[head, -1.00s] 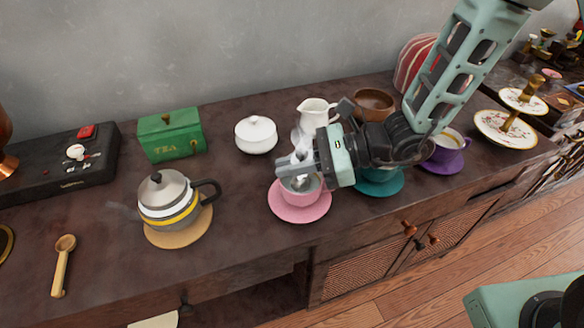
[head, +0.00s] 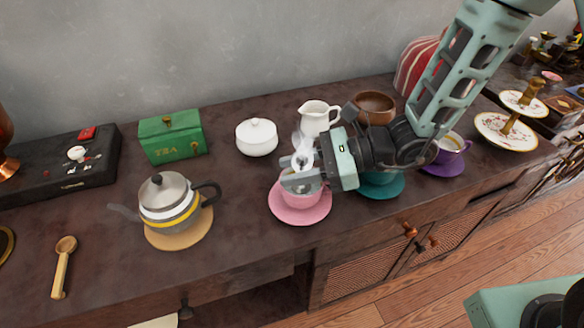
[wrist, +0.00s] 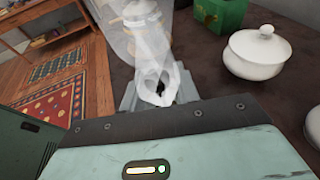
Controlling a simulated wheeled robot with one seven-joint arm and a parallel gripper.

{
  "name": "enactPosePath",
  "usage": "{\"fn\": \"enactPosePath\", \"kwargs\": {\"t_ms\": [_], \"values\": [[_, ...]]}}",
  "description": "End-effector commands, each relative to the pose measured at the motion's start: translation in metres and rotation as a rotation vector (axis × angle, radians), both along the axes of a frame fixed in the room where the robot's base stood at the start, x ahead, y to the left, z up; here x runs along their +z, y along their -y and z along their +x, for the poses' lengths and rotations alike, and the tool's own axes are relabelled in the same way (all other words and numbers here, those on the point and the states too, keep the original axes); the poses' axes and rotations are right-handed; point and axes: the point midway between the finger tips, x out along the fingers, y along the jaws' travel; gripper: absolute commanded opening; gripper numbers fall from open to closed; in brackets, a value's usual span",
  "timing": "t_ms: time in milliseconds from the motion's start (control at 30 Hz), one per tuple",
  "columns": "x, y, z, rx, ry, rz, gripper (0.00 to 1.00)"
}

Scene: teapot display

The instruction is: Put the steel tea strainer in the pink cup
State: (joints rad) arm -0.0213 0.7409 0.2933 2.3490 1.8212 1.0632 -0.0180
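The pink cup (head: 297,201) stands on a pink saucer (head: 302,217) near the counter's front edge. My gripper (head: 290,173) is directly over the cup, its fingers parted and pointing left. The steel tea strainer (head: 304,187) seems to be the grey shape at the cup's mouth, just below the fingers; fingers and pale steam partly hide it. I cannot tell exactly how it rests. In the wrist view, my gripper (wrist: 157,96) shows a finger on each side of the whitish steam, which blurs what lies between them.
A kettle (head: 167,203) stands on a tan mat at left. A white lidded bowl (head: 257,138), a white jug (head: 317,118) and a green tea box (head: 172,137) stand behind. A teal saucer (head: 383,189) is close at right. Counter between kettle and pink saucer is clear.

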Motion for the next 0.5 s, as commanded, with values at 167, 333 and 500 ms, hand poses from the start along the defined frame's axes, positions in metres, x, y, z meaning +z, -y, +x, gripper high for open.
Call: {"fn": "enactPosePath", "kwargs": {"t_ms": [167,333,500], "values": [[0.011,0.034,0.001,-0.008,0.000,-0.001,0.31],[0.022,0.069,0.000,-0.007,0.001,0.000,0.31],[0.029,0.095,-0.001,-0.006,0.001,0.000,0.31]]}}
